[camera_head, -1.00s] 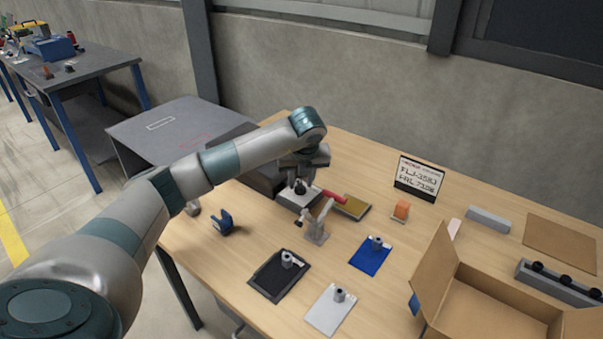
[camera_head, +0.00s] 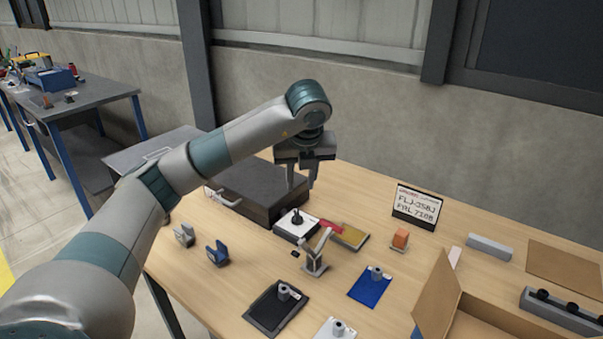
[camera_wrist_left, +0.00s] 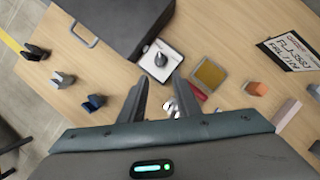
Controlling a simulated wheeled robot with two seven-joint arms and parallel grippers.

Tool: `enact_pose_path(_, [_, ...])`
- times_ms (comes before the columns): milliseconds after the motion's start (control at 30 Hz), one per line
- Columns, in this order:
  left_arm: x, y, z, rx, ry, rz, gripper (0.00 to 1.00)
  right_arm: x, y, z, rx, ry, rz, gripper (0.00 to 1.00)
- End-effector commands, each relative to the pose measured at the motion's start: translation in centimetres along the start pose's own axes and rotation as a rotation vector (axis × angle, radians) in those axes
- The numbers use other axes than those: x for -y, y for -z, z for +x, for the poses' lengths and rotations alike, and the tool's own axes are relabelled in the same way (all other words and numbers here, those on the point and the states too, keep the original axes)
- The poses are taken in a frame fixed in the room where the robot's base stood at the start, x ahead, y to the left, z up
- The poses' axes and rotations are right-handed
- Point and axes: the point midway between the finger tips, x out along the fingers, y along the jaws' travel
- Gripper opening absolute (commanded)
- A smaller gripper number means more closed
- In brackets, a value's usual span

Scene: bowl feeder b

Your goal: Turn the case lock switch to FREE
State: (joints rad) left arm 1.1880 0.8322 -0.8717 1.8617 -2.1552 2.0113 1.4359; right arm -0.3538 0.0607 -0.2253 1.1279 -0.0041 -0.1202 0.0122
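The case lock switch looks to be the white box with a black knob (camera_head: 296,223) on the wooden table. It also shows in the left wrist view (camera_wrist_left: 159,62), with the knob upright on its top. The knob's setting and any FREE mark are too small to read. A dark case (camera_head: 262,190) stands right behind the switch, its handle to the left. My left gripper (camera_head: 301,184) hangs above the switch, fingers down, apart and empty. In the left wrist view my left gripper (camera_wrist_left: 161,86) shows a clear gap between its fingers. My right gripper is not in view.
A small grey metal fixture (camera_head: 316,258) stands just in front of the switch. A red-and-yellow item (camera_head: 350,235) lies to its right. A blue holder (camera_head: 217,253) is at the left, a sign (camera_head: 417,205) at the back, and an open carton (camera_head: 440,300) at the right.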

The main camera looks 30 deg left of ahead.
Motion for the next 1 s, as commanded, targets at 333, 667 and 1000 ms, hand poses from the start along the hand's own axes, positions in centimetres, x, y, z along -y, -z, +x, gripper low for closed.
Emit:
enact_pose_path(333, [0.0, 0.0, -2.8, 0.000, 0.000, 0.000, 0.30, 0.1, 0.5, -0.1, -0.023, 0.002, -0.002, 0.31])
enact_pose_path(667, [0.0, 0.0, -3.0, -0.001, 0.000, 0.000, 0.30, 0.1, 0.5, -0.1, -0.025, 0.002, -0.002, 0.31])
enact_pose_path(1000, [0.0, 0.0, -3.0, -0.001, 0.000, 0.000, 0.30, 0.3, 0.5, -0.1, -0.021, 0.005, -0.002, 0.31])
